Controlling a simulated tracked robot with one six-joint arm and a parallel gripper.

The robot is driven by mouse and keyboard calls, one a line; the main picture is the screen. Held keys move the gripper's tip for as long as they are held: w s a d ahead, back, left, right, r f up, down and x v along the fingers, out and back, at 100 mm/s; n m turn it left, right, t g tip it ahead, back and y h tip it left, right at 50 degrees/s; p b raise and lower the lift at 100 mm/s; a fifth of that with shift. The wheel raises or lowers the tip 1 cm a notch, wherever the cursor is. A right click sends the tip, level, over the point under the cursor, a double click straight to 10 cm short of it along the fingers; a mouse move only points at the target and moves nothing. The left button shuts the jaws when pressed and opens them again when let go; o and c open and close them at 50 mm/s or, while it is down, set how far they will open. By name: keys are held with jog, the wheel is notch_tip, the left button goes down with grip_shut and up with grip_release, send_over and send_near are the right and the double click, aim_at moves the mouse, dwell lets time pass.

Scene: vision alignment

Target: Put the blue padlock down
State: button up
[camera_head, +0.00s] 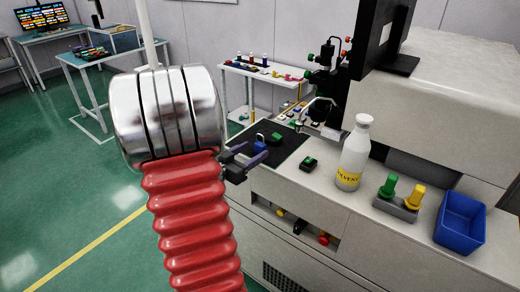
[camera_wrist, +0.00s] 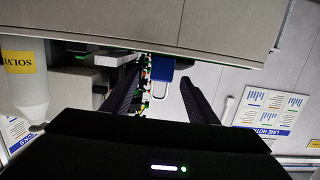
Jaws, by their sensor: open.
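The blue padlock (camera_head: 260,139) is on the dark mat (camera_head: 291,148) on the bench, just beyond my gripper (camera_head: 243,163) in the head view. In the wrist view the blue padlock (camera_wrist: 162,69) shows between my two fingers, with its shackle pointing down in that upside-down picture. My gripper (camera_wrist: 160,95) is open, with a visible gap between each finger and the padlock. In the head view part of the padlock's lower side is hidden by the fingers.
A green-topped dark block (camera_head: 309,163) lies at the mat's right edge. A solvent bottle (camera_head: 354,155), a holder with green and yellow pieces (camera_head: 397,202) and a blue bin (camera_head: 461,220) stand further right. A microscope-like device (camera_head: 325,90) stands behind the mat.

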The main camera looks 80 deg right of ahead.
aim_at(258, 148)
jog(key=shift+x, duration=2.6)
jog(key=shift+w, duration=0.15)
jog(key=shift+c, duration=0.7)
jog(key=c, duration=1.1)
jog(key=shift+c, duration=0.2)
jog(key=shift+r, duration=5)
